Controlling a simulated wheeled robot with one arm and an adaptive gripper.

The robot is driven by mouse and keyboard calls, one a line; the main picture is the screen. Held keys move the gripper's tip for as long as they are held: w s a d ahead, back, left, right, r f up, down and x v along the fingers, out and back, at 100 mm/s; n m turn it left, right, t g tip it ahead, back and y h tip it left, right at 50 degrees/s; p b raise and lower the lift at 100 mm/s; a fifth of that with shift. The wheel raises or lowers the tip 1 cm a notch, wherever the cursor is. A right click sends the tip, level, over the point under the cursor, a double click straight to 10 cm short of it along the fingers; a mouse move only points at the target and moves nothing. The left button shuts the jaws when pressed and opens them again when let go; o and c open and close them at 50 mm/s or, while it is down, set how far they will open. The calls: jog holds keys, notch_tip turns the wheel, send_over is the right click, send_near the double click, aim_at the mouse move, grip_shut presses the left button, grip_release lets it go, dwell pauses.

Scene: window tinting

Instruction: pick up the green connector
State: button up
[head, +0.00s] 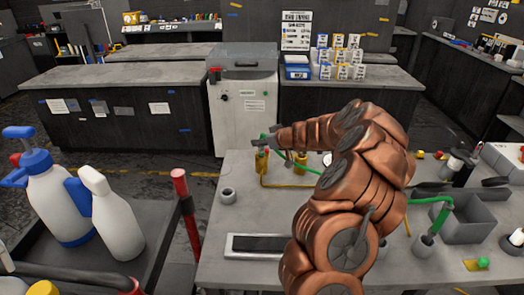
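My gripper (268,140) is at the left end of my copper arm, small and grey, above the far left part of the grey worktable (225,260). I cannot tell whether its fingers are apart or closed. A yellow cylinder (261,162) stands just below it, and a thin green line (318,169) runs from there towards my arm. I cannot tell which green part is the connector. A small green piece (483,262) sits on a yellow base at the front right of the table. A green hose (445,212) bends down into a grey cup (425,244). My arm hides the table's middle.
A grey open bin (478,232) is on the right. A small grey ring-shaped cup (228,195) and a dark-topped flat tray (258,246) lie at left. A cart with spray bottles (62,195) and a red post (184,210) stand beside the table.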

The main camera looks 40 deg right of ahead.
grip_shut()
dwell(0.3)
